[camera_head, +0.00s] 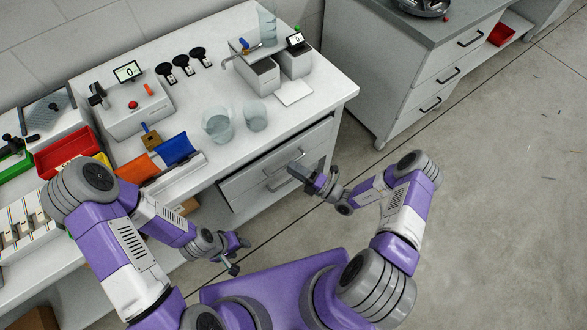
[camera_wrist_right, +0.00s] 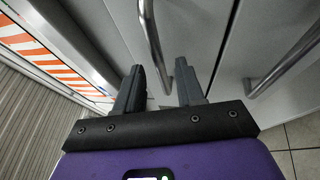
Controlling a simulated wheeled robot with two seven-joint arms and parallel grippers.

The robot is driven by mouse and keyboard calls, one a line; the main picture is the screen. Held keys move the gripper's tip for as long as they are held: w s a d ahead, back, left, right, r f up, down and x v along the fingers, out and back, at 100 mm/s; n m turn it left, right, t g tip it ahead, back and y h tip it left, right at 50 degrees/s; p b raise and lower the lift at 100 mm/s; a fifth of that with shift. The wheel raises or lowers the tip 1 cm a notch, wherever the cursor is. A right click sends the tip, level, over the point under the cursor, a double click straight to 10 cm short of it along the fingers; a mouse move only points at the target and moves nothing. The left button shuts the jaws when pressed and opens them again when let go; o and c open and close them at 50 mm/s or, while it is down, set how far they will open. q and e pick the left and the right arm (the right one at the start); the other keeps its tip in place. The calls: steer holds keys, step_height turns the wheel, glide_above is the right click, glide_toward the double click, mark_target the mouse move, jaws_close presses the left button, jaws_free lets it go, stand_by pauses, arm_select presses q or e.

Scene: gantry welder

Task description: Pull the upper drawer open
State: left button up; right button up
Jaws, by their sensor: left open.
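The upper drawer (camera_head: 255,172) is in the white cabinet under the worktop, with a dark gap along its top edge. Its bar handle (camera_wrist_right: 151,38) reaches down between the fingers of my right gripper (camera_wrist_right: 158,88) in the wrist view. Those fingers are apart, and I cannot tell whether either touches the bar. In the head view my right gripper (camera_head: 300,173) is at the drawer fronts and hides part of them. A second, lower handle (camera_wrist_right: 285,66) is to the right in the wrist view. My left gripper (camera_head: 238,257) is open and empty, low in front of the bench.
The white worktop (camera_head: 215,165) carries two glass beakers (camera_head: 218,125), a blue bin (camera_head: 175,150), an orange bin (camera_head: 137,168) and a red bin (camera_head: 68,152). A grey-topped cabinet (camera_head: 400,70) stands to the right. The floor (camera_head: 500,190) at the right is clear.

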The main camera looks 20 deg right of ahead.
steer(key=shift+w+a, duration=0.25)
steer(key=shift+w, duration=0.05)
jaws_close()
stand_by(0.3)
steer(key=s+d, duration=0.4)
steer(key=s, duration=0.7)
steer(key=s+d+p, duration=0.1)
steer(key=s+d, duration=0.3)
steer(key=s, duration=0.7)
steer(key=shift+s, duration=0.25)
